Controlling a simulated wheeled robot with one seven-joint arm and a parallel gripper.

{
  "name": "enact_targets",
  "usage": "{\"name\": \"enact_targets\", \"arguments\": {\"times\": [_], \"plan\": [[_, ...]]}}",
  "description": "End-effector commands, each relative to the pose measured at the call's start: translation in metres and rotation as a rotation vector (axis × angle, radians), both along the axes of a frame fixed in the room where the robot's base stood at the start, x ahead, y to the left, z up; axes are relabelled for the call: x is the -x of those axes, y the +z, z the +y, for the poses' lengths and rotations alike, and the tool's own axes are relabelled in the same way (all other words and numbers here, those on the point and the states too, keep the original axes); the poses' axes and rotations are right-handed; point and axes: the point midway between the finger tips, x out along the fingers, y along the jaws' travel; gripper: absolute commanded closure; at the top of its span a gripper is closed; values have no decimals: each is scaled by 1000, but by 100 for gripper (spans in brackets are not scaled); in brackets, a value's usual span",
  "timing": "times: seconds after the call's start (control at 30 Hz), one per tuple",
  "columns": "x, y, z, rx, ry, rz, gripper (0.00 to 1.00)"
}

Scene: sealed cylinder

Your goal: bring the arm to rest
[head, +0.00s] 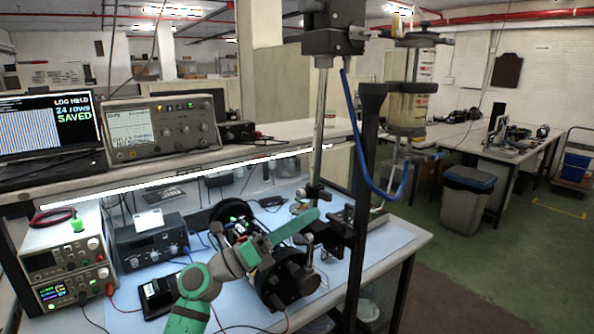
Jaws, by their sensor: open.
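My grey and green arm reaches up from the bottom of the view over the blue bench mat (396,236). My gripper (303,221), at the arm's far end, is open; its fingers are hard to make out against the dark equipment behind. I see nothing held in it. A clear cylinder (407,108) with dark end caps and yellowish contents is mounted upright by the tall stand, well above and to the right of my gripper. A blue hose (357,150) hangs from the stand's head and loops below the cylinder.
Black round apparatus (283,288) lies close under and beside my arm. A dark post (364,200) stands to its right. Power supplies (67,262) and a blue-grey instrument (152,242) are at left. The shelf holds an oscilloscope (160,130) and a screen (48,125) reading "LOG HELD 24 rows SAVED".

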Motion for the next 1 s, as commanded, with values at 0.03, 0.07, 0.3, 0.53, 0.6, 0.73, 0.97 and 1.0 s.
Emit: {"name": "enact_targets", "arguments": {"times": [0.03, 0.07, 0.3, 0.53, 0.6, 0.73, 0.97, 1.0], "plan": [[6, -6, -8, 73, -24, 21, 60], [10, -8, -11, 111, -36, 32, 60], [37, -31, -24, 417, -116, 141, 60], [63, -66, -28, 691, -176, 267, 60], [71, -80, -30, 771, -192, 310, 60], [89, -107, -32, 913, -218, 394, 60], [123, -162, -33, 1148, -238, 553, 60], [130, -173, -32, 1188, -238, 582, 60]]}}
